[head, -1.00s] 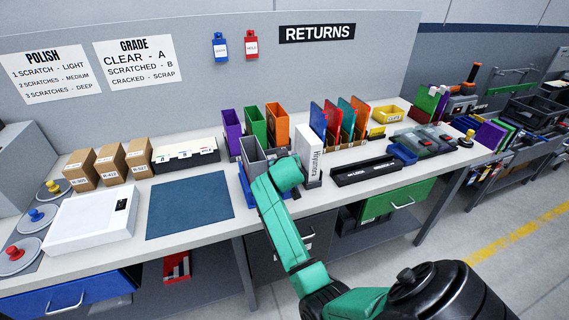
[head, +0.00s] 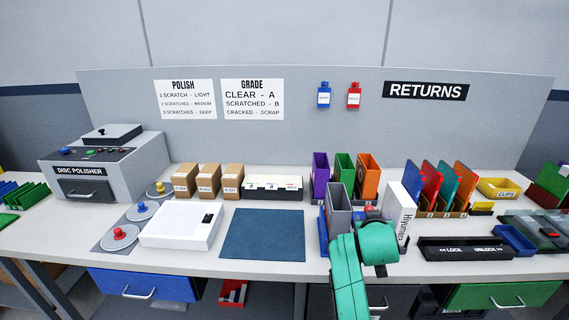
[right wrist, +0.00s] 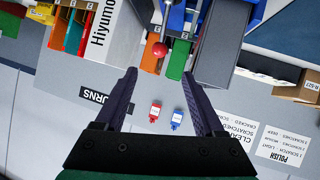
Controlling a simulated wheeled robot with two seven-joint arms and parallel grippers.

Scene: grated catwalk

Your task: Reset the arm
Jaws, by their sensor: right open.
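My right arm rises from the bottom of the head view, and its green wrist stands in front of the grey upright bin (head: 338,198) and the white Hiyumo box (head: 398,212). The wrist hides the fingers there. In the right wrist view my right gripper (right wrist: 159,75) is open, its two dark fingers wide apart with nothing between them. The white Hiyumo box (right wrist: 108,35) is left of the fingers and the grey bin (right wrist: 222,42) is to the right. A small red ball (right wrist: 160,49) shows beyond the gap. My left gripper is not in view.
The workbench holds a blue mat (head: 262,235), a white case (head: 181,226), cardboard boxes (head: 208,180) and a disc polisher (head: 103,165). Purple, green and orange bins (head: 367,175) stand behind the wrist. A black lock tray (head: 465,248) lies to the right. The mat is bare.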

